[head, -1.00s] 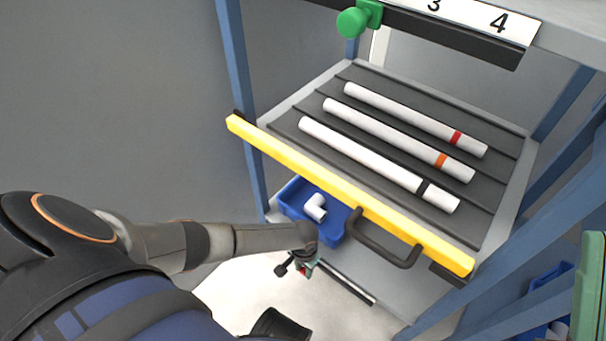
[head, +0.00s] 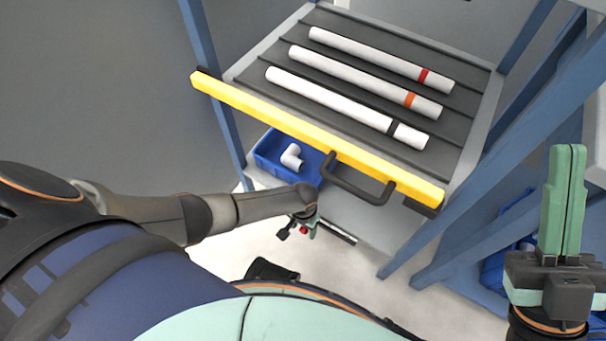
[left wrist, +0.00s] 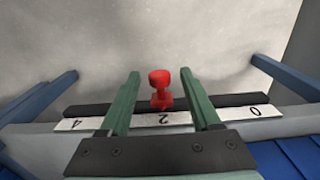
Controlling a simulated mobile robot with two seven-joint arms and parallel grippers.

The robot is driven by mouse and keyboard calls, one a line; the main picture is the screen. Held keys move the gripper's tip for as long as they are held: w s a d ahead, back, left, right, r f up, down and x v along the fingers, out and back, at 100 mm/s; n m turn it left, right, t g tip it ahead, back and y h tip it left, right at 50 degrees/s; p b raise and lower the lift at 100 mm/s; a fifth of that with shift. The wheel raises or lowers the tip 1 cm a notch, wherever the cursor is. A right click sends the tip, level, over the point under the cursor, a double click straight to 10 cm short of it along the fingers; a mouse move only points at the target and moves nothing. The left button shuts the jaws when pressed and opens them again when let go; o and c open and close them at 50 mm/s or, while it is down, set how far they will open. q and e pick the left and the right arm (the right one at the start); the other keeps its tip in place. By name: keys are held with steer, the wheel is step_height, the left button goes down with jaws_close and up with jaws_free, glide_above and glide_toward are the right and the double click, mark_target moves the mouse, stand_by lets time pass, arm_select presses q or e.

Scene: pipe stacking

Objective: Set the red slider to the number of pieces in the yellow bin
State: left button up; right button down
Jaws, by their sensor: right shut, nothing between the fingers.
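The red slider (left wrist: 160,88) shows in the left wrist view on a dark rail, directly above the number 2 of the upside-down white scale (left wrist: 163,120). The 4 and 0 also show; my fingers cover the places between. My left gripper (left wrist: 159,80) is open, one finger on each side of the slider, with gaps to it. In the head view this gripper (head: 304,224) is small and partly hidden below the drawer, with a bit of red at it. My right gripper (head: 566,152) is shut and empty at the right.
An open drawer with a yellow front (head: 300,130) and black handle (head: 358,187) holds three white pipes with red, orange and black bands. Under it a blue bin (head: 268,152) holds a white elbow (head: 292,156). Blue posts (head: 505,140) stand at the right.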

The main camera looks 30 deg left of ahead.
mark_target(303, 229)
arm_select(q)
step_height(303, 229, up, 12)
steer(key=p, duration=0.8)
steer(key=shift+r+p, duration=0.25)
steer(key=shift+p, duration=0.1)
arm_select(e)
step_height(303, 229, up, 9)
steer(key=d+n, duration=0.1)
steer(key=shift+s+r+t, duration=0.15)
steer(key=shift+s+t, duration=0.05)
steer(key=shift+t, duration=0.1)
